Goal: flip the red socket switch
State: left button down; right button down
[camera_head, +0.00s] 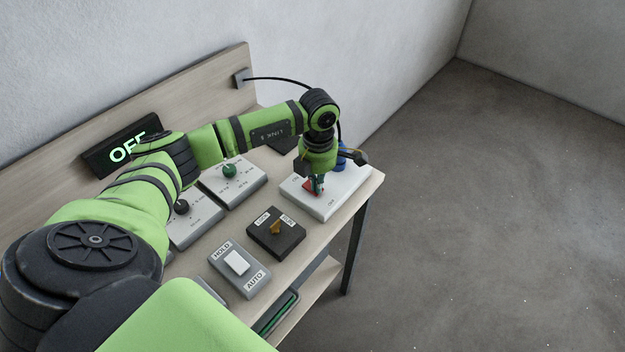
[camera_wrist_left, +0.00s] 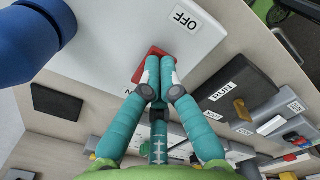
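The red socket switch (camera_head: 308,184) sits on a white box at the right end of the bench. In the left wrist view the red switch (camera_wrist_left: 146,64) shows partly behind my fingertips, with an OFF label beside it. My left gripper (camera_head: 318,188) points down at the switch from above. In the left wrist view its teal fingers (camera_wrist_left: 159,80) are close together with nothing visible between them. The tips are at or very near the switch; whether they touch I cannot tell. My right gripper is not in view.
A blue round plug (camera_head: 342,158) stands on the white box (camera_head: 330,205) behind the switch. A black LOCK/RUN switch box (camera_head: 262,240), a grey HOLD/AUTO switch (camera_head: 228,280) and a green knob panel (camera_head: 245,190) are nearby. A display (camera_head: 110,158) reads OFF.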

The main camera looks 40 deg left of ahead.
pick_arm(q)
jog(key=shift+s, duration=0.1)
jog(key=shift+r+p, duration=0.6)
jog(key=shift+r, duration=0.1)
jog(key=shift+r+p, duration=1.6)
jog(key=shift+r, duration=1.1)
